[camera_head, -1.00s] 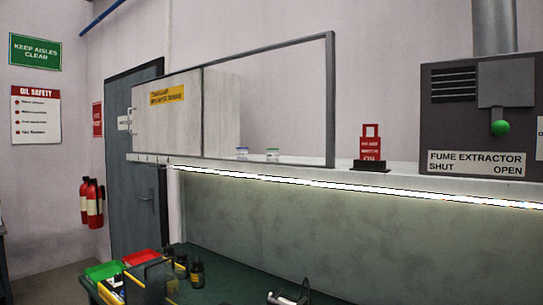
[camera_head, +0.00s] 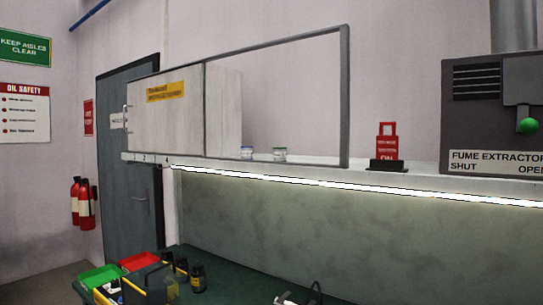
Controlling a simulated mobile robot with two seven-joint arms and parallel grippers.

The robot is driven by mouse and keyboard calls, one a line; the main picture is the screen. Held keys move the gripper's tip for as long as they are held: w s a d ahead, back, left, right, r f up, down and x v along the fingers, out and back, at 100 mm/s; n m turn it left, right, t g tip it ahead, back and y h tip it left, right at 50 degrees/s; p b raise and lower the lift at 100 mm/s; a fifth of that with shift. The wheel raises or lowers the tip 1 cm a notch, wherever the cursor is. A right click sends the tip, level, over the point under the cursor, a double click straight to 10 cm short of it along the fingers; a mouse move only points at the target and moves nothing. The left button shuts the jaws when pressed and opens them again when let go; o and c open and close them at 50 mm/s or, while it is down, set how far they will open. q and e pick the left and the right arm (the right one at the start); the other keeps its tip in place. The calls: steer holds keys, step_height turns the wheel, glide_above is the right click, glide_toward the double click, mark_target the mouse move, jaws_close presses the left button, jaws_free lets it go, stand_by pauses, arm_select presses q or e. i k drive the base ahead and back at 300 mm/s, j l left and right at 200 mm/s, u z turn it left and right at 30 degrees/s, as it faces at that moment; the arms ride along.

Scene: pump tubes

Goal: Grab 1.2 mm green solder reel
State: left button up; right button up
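Two small reel-like or jar-like items stand on the long shelf (camera_head: 330,174) behind the framed pane. The left one (camera_head: 246,153) looks white and blue. The right one (camera_head: 280,154) looks white with a greenish band. They are too small for me to read any size or label, so I cannot tell which is the 1.2 mm green solder reel. I cannot make out either of my grippers in this view.
A cabinet panel (camera_head: 165,115) covers the shelf's left part. A red sign stand (camera_head: 387,148) and a fume extractor (camera_head: 490,110) are to the right. The green bench below holds bins (camera_head: 100,278) and bottles (camera_head: 198,278). A grey-black object (camera_head: 300,298) is cut off at the bottom.

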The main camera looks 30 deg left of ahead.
mark_target(279, 154)
steer(key=i+j, duration=0.1)
steer(key=j, duration=1.6)
steer(key=i+j+z, duration=0.1)
steer(key=j, duration=1.65)
